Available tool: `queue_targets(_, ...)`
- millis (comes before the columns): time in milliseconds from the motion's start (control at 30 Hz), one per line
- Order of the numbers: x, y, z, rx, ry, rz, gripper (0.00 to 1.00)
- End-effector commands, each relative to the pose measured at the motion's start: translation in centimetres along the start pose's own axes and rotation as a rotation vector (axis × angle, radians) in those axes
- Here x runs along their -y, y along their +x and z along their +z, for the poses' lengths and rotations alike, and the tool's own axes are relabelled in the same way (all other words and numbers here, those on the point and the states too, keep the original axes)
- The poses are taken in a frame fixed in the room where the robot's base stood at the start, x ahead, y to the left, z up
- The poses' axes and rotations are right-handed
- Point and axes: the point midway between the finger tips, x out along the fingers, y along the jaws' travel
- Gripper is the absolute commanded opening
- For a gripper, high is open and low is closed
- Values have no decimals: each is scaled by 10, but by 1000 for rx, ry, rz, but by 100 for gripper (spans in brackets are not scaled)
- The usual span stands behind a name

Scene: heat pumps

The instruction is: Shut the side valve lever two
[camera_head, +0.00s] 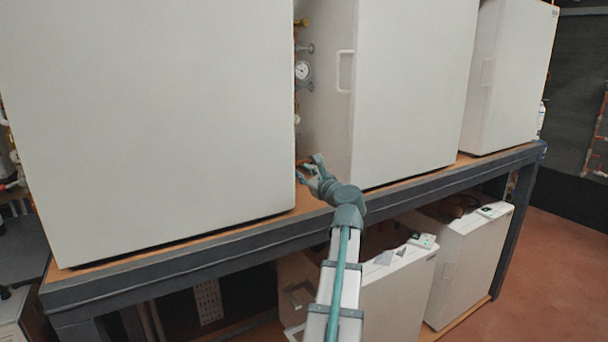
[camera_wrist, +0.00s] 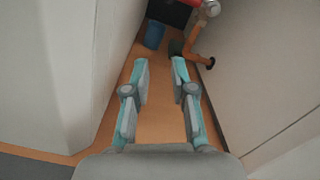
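My gripper (camera_head: 306,172) reaches into the gap between the left and middle white cabinets. In the wrist view, the fingers of my gripper (camera_wrist: 159,64) are apart with only the orange shelf between them. An orange pipe with an elbow (camera_wrist: 198,50) comes out of the right-hand cabinet wall, just beyond and right of the fingertips. A red part (camera_wrist: 181,2), perhaps a valve lever, is cut off at the top edge above that pipe. The fingers appear clear of it. I cannot tell which lever is number two.
A pressure gauge (camera_head: 303,70) and small fittings line the gap above my gripper. The left cabinet (camera_head: 150,120) and middle cabinet (camera_head: 405,90) wall the narrow gap. A blue object (camera_wrist: 153,35) stands deeper on the shelf (camera_wrist: 150,125). White units (camera_head: 385,290) stand below.

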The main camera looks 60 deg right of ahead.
Motion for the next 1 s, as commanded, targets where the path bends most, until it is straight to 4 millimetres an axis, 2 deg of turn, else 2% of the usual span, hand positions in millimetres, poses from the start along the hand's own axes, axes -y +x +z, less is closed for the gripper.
queue_targets(500, 24, 0, -10, -1, 0, 0, 25)
queue_targets(667, 27, -2, -11, 0, 0, 0, 25)
queue_targets(767, 27, -9, -10, 0, 0, -1, 25)
queue_targets(1000, 26, -39, -8, 0, 0, -2, 25)
